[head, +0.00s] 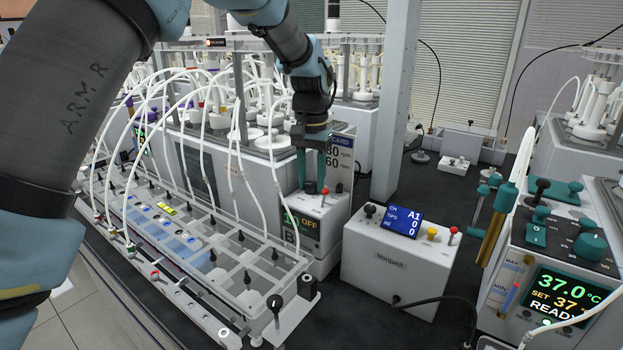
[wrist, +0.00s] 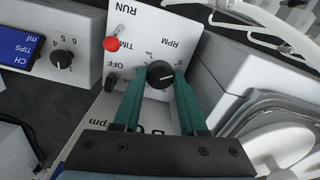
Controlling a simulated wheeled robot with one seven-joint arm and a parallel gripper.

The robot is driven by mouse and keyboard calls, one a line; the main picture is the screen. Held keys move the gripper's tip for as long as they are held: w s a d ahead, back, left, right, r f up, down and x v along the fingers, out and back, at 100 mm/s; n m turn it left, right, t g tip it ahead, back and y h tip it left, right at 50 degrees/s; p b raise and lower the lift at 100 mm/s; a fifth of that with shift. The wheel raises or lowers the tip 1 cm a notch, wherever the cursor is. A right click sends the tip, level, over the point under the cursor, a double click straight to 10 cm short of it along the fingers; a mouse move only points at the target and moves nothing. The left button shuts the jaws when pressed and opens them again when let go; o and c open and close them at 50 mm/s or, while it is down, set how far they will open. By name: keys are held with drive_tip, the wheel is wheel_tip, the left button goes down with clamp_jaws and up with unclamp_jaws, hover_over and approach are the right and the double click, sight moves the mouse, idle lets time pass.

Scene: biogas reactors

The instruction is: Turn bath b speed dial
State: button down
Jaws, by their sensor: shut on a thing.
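The speed dial (wrist: 160,74) is a black round knob with a white pointer mark, beside the RPM lettering on a white control box in the wrist view. My gripper (wrist: 158,80) has its two teal fingers on either side of this dial and is shut on it. The dial is hidden behind the fingers there.
A red-tipped toggle (wrist: 111,44) and a black OFF/TIM knob (wrist: 111,82) sit close to the dial. The Norquell box (head: 390,265) stands to the right. A clear rack with white tubes (head: 190,240) lies at left. A grey post (head: 397,100) rises behind.

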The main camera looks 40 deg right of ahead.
sight(312, 184)
drive_tip(key=shift+n, duration=1.1)
drive_tip(key=shift+c, duration=2.2)
unclamp_jaws()
drive_tip(key=shift+r, duration=0.1)
wheel_tip(312, 184, up, 11)
drive_tip(key=b, duration=0.3)
drive_tip(key=shift+s+f, duration=0.1)
drive_tip(key=shift+f, duration=0.1)
